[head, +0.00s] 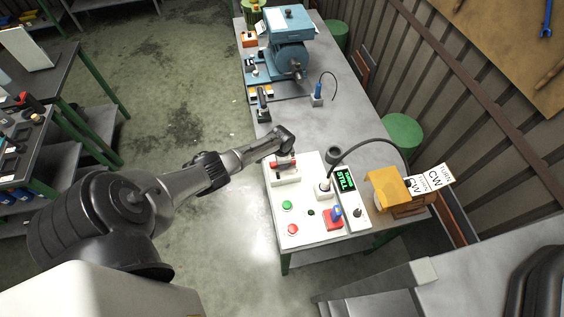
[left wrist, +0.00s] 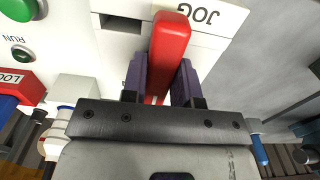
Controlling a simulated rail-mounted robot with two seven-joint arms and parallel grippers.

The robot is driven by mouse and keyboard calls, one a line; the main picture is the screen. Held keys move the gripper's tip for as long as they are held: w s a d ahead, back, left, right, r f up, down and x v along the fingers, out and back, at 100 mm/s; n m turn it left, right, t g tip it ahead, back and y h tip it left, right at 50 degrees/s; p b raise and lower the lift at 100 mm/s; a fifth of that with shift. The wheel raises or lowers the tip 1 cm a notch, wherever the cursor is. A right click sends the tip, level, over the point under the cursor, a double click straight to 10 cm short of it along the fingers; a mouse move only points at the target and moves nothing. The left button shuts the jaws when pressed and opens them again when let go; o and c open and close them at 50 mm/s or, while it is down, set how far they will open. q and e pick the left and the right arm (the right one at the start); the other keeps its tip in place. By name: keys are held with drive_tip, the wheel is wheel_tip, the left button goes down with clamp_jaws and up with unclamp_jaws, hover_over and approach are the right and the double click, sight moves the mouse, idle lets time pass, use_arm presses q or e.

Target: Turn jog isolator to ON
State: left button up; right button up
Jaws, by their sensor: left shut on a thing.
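The jog isolator is a white box (head: 285,178) with a red handle (head: 278,162) on the left corner of the white control panel. In the left wrist view its red handle (left wrist: 170,45) stands out beside the printed word JOG (left wrist: 199,13). My left gripper (head: 284,156) reaches it from the left. In the left wrist view its purple fingers (left wrist: 160,78) sit on both sides of the red handle, shut on it. Any ON or OFF marking is hidden or too small to read. My right gripper is in neither view.
The panel has a green button (head: 287,205), a red button (head: 293,229), a display reading STILL (head: 345,179) and a red block with a blue part (head: 334,218). A cable arches over it. A blue machine (head: 290,52) stands at the table's far end; the middle is mostly clear.

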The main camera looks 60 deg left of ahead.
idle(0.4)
use_arm(q)
drive_tip(key=o, duration=0.9)
drive_tip(key=shift+r, duration=0.25)
wheel_tip(320, 180, up, 13)
drive_tip(key=shift+r+p, duration=0.15)
drive_tip(key=shift+p, duration=0.4)
